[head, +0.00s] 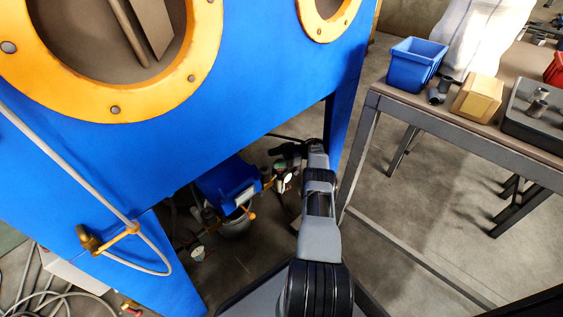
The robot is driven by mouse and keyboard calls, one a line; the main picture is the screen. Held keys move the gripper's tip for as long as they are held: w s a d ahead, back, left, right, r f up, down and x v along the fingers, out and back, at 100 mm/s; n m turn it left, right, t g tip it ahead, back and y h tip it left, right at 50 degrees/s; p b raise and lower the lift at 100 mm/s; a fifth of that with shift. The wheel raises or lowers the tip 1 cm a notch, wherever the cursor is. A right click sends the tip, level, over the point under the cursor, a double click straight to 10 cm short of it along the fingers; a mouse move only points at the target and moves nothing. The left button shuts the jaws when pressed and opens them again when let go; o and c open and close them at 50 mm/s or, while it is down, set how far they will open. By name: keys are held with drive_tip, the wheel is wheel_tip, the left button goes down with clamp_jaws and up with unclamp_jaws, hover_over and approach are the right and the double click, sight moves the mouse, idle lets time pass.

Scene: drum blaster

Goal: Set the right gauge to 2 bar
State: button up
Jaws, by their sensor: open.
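The right gauge (287,182) is a small pale dial among fittings under the blue cabinet. It is too small to read. A second pale gauge (198,253) sits lower left of it. My arm reaches up from the bottom of the head view, and my gripper (284,151) is a dark shape at its far end, just above the right gauge. The gripper is open, with nothing seen between its fingers. Its fingertips blend into the dark background, and I cannot tell whether they touch any fitting.
A blue cabinet (185,140) with orange-ringed ports overhangs the gauges. Its leg (343,125) stands right of my gripper. A blue unit (229,184) sits left of the right gauge. A grey hose (70,160) hangs at left. A table (455,115) with bins stands at right.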

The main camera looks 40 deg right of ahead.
drive_tip(key=s+a+r+p, duration=0.3)
drive_tip(key=s+r+p, duration=0.2)
drive_tip(key=s+p, duration=0.1)
drive_tip(key=s+a+r+p, duration=0.2)
drive_tip(key=s+r+p, duration=0.2)
drive_tip(key=s+p, duration=0.1)
drive_tip(key=shift+s+a+r+p, duration=0.35)
drive_tip(key=shift+s+a+r, duration=0.05)
drive_tip(key=shift+s, duration=0.5)
